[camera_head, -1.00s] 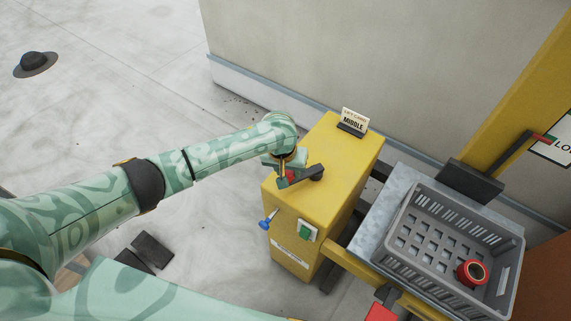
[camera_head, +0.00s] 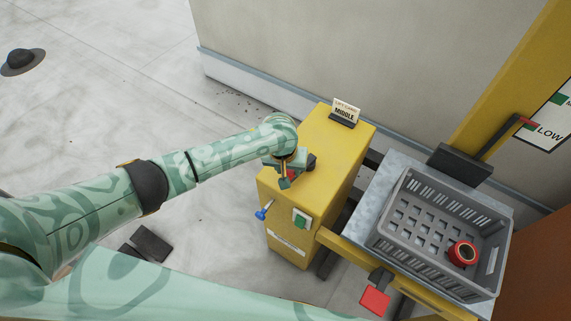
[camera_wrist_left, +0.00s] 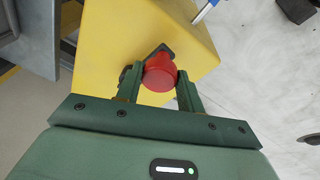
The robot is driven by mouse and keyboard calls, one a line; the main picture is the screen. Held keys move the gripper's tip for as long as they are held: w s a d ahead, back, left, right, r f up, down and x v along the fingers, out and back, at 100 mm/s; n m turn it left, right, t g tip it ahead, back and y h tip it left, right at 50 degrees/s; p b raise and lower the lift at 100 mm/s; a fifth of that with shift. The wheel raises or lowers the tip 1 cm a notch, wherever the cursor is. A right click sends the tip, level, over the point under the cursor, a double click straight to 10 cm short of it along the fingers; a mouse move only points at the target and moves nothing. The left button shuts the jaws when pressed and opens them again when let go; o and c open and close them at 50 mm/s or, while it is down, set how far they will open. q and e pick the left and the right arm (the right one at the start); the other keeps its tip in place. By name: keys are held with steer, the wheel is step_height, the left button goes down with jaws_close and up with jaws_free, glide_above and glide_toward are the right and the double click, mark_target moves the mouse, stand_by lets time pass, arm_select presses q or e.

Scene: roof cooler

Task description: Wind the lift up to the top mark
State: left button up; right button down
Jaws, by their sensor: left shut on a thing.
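The yellow winch box (camera_head: 325,150) stands in the middle of the head view. My left gripper (camera_head: 288,172) is at its top left side, shut on the red crank knob (camera_wrist_left: 160,72), which shows clearly between the fingers in the left wrist view. The dark crank arm shows partly behind the knob. The lift platform (camera_head: 372,215) carries a grey crate (camera_head: 432,275) with a red roll (camera_head: 462,253) inside. The top mark is out of view. My right gripper is not in view.
A card reading MIDDLE (camera_head: 345,112) stands on the box. A blue-handled pin (camera_head: 264,211) and a green switch (camera_head: 301,219) are on its front. A red pad (camera_head: 375,301) is below the platform. A wall runs behind; the floor at left is mostly clear.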

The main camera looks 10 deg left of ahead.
arm_select(q)
steer(key=shift+s+d+f, duration=0.1)
steer(key=shift+s+d, duration=0.15)
steer(key=shift+s+d+p, duration=0.3)
steer(key=shift+d+p, duration=0.3)
steer(key=shift+d, duration=0.25)
steer(key=shift+s+d+p, duration=0.25)
steer(key=shift+d+p, duration=0.1)
steer(key=shift+d, duration=0.65)
